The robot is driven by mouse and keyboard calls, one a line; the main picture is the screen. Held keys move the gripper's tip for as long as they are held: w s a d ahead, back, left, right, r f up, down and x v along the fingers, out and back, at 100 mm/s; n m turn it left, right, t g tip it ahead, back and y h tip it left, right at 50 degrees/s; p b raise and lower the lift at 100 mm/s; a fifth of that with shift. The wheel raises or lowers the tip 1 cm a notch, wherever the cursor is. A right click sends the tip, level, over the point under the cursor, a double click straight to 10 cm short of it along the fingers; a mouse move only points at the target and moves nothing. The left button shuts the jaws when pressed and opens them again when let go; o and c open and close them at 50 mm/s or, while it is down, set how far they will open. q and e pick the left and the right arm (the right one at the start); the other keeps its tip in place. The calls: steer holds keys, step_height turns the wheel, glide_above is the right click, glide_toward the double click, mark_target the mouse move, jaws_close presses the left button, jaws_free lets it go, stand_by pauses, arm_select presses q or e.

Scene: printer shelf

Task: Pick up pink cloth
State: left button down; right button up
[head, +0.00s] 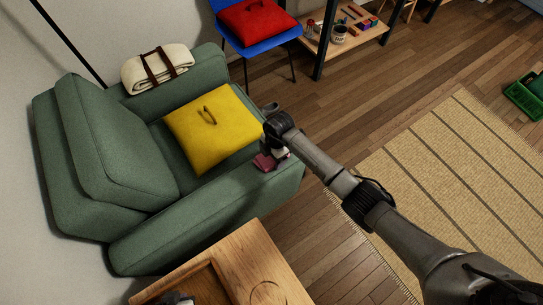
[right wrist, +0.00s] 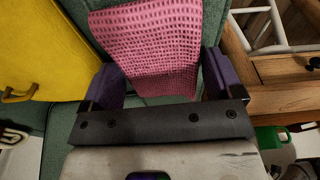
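The pink cloth (head: 264,162) lies over the right-hand armrest of the green armchair in the head view, partly hidden by my right gripper (head: 277,150). In the right wrist view the cloth (right wrist: 150,45) shows a waffle weave and hangs over green fabric. My right gripper (right wrist: 164,80) is open there, its purple-padded fingers wide apart on either side of the cloth's lower part. I cannot tell whether either finger touches the cloth. A dark and pale shape at the bottom edge of the head view may be my left gripper; it is mostly cut off.
The green armchair (head: 205,220) holds a yellow cushion (head: 210,128) and a strapped cream blanket (head: 157,68). A wooden table (head: 262,262) stands close below the armrest. A blue chair (head: 262,50) with a red cushion (head: 257,20) is behind. Open floor lies right of the armchair.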

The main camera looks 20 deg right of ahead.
steer(key=c, duration=0.6)
steer(key=shift+r+p, duration=0.35)
steer(key=shift+r, duration=0.25)
step_height(320, 180, up, 4)
steer(key=shift+d+f+p, duration=0.1)
steer(key=shift+f+p, duration=0.1)
steer(key=shift+p, duration=0.75)
steer(key=s+d+r+p, duration=0.4)
steer(key=s+d+r, duration=0.2)
steer(key=s+d, duration=0.1)
steer(key=shift+s+d, duration=0.2)
steer(key=shift+d, duration=0.7)
steer(key=shift+r, duration=0.1)
